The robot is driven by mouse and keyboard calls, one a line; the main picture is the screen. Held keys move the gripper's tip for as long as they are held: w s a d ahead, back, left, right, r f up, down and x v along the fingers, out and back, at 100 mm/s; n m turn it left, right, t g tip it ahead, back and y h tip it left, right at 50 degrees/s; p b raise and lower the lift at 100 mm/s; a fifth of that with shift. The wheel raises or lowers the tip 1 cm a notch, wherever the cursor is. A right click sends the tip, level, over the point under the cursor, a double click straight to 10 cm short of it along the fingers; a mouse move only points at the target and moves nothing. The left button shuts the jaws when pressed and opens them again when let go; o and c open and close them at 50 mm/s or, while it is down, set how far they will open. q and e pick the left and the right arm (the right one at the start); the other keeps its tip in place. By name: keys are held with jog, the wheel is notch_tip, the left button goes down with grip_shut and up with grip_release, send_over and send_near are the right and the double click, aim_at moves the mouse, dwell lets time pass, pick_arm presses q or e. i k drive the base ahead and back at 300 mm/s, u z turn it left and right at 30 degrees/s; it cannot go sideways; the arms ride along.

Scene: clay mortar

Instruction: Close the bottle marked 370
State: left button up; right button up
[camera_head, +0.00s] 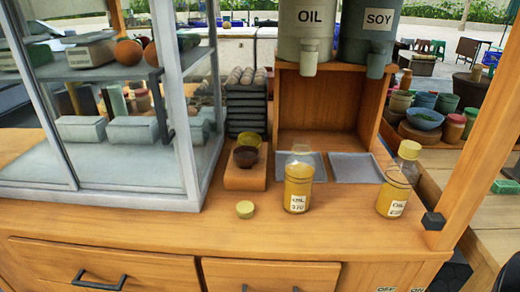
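The left bottle (298,188) stands upright on the wooden counter, holding yellow oil. Its white label reads OIL with a small number below that looks like 370. Its top has a pale rim and no yellow cap on it. A loose yellow cap (245,209) lies on the counter to the left of this bottle, apart from it. A second oil bottle (396,190) stands upright to the right with a yellow cap (409,150) on it; its label number is too small to read surely. Neither of my grippers is in view.
A glass cabinet (120,150) stands at the left. A wooden block (246,178) with small bowls is behind the loose cap. OIL (310,35) and SOY (372,35) dispensers stand over a wooden box with metal trays (355,168). A wooden post (480,120) rises at the right.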

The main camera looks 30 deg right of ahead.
aim_at(300, 167)
jog(key=z, duration=1.25)
